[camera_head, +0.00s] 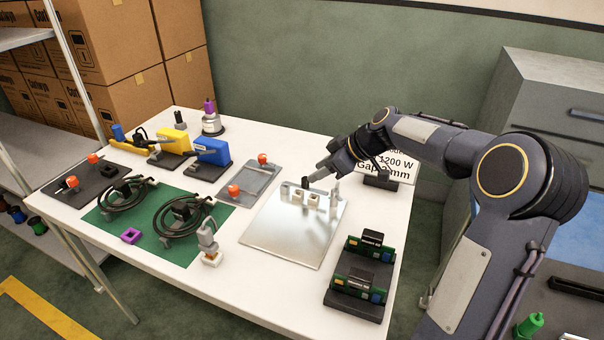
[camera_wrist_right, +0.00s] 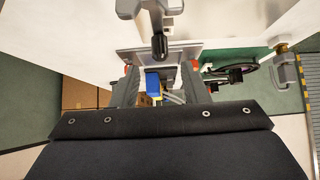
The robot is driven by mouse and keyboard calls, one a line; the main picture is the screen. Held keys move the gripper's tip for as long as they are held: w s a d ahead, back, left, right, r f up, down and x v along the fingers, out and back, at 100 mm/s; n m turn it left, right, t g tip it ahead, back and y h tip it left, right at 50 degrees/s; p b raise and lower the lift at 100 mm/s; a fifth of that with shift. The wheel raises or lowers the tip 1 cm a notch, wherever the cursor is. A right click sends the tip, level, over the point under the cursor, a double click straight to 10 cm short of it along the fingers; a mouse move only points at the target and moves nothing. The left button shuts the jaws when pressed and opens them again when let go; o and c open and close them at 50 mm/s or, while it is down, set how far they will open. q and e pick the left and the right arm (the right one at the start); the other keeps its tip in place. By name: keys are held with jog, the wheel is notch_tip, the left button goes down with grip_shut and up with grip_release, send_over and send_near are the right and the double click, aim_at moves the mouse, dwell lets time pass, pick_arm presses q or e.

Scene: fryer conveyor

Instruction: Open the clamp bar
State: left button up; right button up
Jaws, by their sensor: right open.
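The clamp bar appears to be the grey piece with a black tip (camera_wrist_right: 159,44) at the top centre of the wrist view. In the head view its black tip (camera_head: 305,182) stands at the back of a shiny metal plate (camera_head: 285,242), near two small cream blocks (camera_head: 305,198). My right gripper (camera_head: 328,172) is open, just behind and above the tip. In the wrist view its dark fingers (camera_wrist_right: 160,78) are apart, with the tip lying between and beyond them. I see no contact. My left gripper is not in view.
A grey post (camera_head: 336,193) stands on the plate's right side. A sign (camera_head: 400,163) is behind my right arm. Green circuit boards in a black holder (camera_head: 355,285) sit at the front right. A grey tray with red knobs (camera_head: 262,183) lies left of the plate.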

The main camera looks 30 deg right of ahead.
aim_at(305, 177)
jog(key=x, duration=0.6)
grip_shut()
